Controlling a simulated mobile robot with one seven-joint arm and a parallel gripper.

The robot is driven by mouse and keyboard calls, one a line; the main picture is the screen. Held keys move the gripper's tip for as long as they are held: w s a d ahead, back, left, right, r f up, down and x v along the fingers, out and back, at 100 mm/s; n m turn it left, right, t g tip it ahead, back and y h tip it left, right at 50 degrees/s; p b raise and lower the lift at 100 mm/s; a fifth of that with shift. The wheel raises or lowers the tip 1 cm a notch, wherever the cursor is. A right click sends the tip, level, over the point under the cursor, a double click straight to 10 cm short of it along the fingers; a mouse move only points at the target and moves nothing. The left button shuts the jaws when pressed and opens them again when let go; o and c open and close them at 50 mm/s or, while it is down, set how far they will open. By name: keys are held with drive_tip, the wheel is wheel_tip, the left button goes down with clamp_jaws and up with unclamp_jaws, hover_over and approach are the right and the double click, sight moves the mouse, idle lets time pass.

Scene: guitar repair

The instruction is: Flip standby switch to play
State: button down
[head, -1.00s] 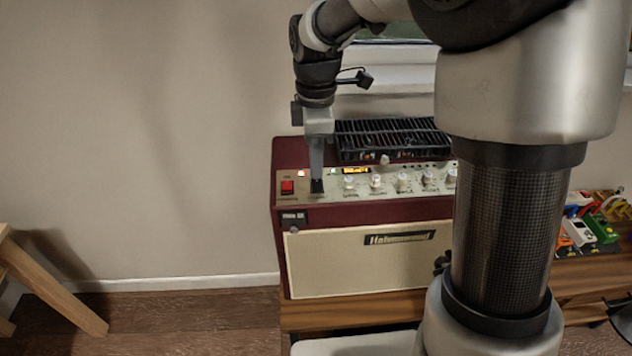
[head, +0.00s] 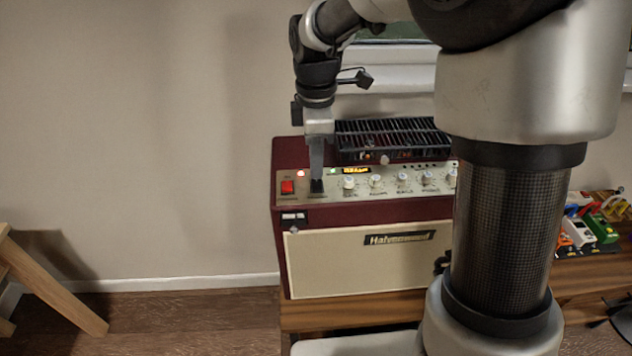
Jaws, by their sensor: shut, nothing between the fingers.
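The amplifier (head: 365,262) is a dark red cabinet with a cream front, standing on a wooden bench. Its control panel (head: 412,190) runs along the upper front edge. A black switch (head: 317,187), which looks like the standby switch, sits near the panel's left end. My gripper (head: 317,177) points straight down with its fingers shut and empty, its tips at this switch. The tips partly hide the switch, so I cannot tell its position or whether they touch it. A red switch (head: 288,187) is just to the left.
Several white knobs (head: 376,181) line the panel to the right of my gripper. A black vented grille (head: 393,138) stands behind them. Colourful pedals (head: 590,228) are at the far right. A wooden stool leg (head: 52,283) is at left. The wall side left of the amplifier is free.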

drive_tip(key=shift+f+b, duration=0.45)
drive_tip(key=shift+f, duration=0.25)
idle(0.3)
drive_tip(key=shift+r, duration=0.1)
wheel_tip(320, 180, up, 7)
drive_tip(key=p, duration=0.6)
idle(0.6)
wheel_tip(320, 180, up, 6)
drive_tip(key=m+t+p, duration=0.1)
drive_tip(key=m+p, duration=0.1)
drive_tip(key=m, duration=0.2)
hover_over(330, 195)
drive_tip(key=s+d+r+m+t+p, duration=0.1)
drive_tip(key=s+d+r+m+t, duration=0.1)
drive_tip(key=s+m, duration=0.5)
drive_tip(key=s+d+r+m+t+p, duration=0.2)
drive_tip(key=s+d+r+m, duration=0.2)
drive_tip(key=s+r+m, duration=0.3)
drive_tip(key=shift+s+d+t, duration=0.3)
drive_tip(key=shift+s+d, duration=0.1)
drive_tip(key=shift+s, duration=0.7)
